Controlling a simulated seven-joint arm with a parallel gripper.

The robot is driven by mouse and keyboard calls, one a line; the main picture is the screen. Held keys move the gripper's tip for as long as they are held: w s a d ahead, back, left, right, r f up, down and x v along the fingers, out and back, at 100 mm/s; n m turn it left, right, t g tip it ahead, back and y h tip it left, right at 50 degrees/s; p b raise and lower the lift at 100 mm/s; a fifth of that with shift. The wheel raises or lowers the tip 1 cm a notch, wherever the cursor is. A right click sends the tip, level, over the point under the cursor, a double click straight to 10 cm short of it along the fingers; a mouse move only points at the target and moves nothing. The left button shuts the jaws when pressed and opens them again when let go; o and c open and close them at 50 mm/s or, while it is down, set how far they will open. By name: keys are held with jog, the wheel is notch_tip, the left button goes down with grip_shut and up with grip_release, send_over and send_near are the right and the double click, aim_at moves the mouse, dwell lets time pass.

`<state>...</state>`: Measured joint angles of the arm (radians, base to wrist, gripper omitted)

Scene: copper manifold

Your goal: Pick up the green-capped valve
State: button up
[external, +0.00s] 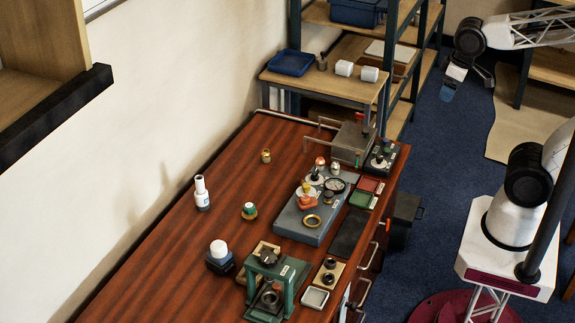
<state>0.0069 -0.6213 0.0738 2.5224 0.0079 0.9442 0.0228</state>
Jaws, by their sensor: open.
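A small brass piece with a green cap (249,209), which looks like the green-capped valve, stands upright on the wooden table (180,250), left of the grey manifold block. The grey block (300,226) carries an orange-red part (307,200), a brass ring (312,220) and a round gauge (335,185). My gripper (449,88) is open and empty, raised above the floor at the upper right, well away from the table and the valve.
A white bottle (202,195) and a small brass part (266,155) stand left of the block. A white-topped dark object (219,257) and a green press-like frame (275,280) stand nearer. A grey box (352,145) stands at the far end. The table's left side is mostly clear.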

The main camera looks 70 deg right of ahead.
jog(key=w+a+f+m+g+y, duration=0.1)
jog(key=w+a+f+m+y, duration=0.1)
jog(key=w+a, duration=0.35)
jog(key=w+a+f+m+g+y, duration=0.1)
jog(key=w+a+m+y, duration=0.1)
jog(key=w, duration=0.7)
jog(key=m+y, duration=0.7)
jog(key=m, duration=0.2)
send_over(249, 206)
jog(key=s+d, duration=0.9)
jog(key=s, duration=0.1)
notch_tip(249, 206, down, 18)
jog(key=w+a+f+m, duration=0.1)
jog(key=w+f+m, duration=0.1)
jog(key=f, duration=0.3)
jog(key=w+a+f+m+t+y, duration=0.1)
jog(key=w+f+m, duration=0.1)
jog(key=w+f, duration=0.2)
jog(key=w+a+f+m+y, duration=0.1)
jog(key=w+f+m, duration=0.1)
jog(key=f, duration=0.4)
jog(key=shift+w+a+t, duration=0.3)
jog(key=shift+w+a, duration=0.05)
jog(key=shift+w, duration=0.3)
jog(key=shift+a, duration=0.1)
jog(key=shift+x, duration=1.2)
jog(key=shift+f, duration=0.1)
jog(key=shift+x, duration=2.55)
